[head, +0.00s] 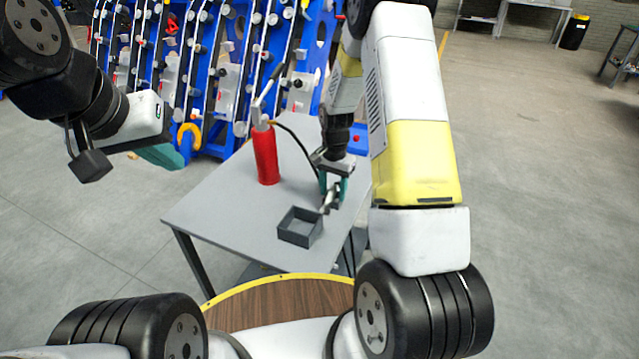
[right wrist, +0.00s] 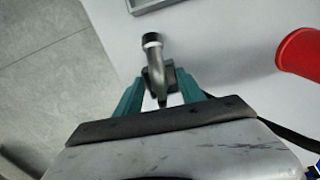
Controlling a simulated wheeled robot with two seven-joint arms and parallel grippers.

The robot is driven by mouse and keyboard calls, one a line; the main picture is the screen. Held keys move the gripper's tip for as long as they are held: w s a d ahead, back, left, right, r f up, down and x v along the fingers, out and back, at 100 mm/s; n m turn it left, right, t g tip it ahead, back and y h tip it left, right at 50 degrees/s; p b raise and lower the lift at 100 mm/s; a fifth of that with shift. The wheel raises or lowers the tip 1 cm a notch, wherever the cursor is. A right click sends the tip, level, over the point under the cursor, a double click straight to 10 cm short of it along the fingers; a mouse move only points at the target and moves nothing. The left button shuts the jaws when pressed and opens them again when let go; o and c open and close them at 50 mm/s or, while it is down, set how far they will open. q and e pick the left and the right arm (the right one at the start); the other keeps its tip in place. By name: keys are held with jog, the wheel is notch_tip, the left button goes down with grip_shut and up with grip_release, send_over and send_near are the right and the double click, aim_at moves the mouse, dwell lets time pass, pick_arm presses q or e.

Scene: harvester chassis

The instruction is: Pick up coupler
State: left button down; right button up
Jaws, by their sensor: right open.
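The coupler is a bent grey metal fitting with a dark round end; it shows in the head view (head: 328,201) and in the right wrist view (right wrist: 155,68). It is at the grey table, beside the small tray. My right gripper (head: 334,184) is over the table with its teal fingers pointing down. In the right wrist view the right gripper (right wrist: 160,82) is open, its fingers apart on both sides of the coupler. Contact cannot be told. My left gripper (head: 160,155) is at the upper left, away from the table; its jaw gap is hidden.
A small dark grey tray (head: 299,238) stands on the grey table (head: 222,205) in front of the coupler. A red cylinder (head: 266,158) with a grey top stands left of my right gripper. A dark cable runs behind it. Blue racks (head: 235,60) stand behind the table.

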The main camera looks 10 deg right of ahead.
grip_shut()
dwell(0.3)
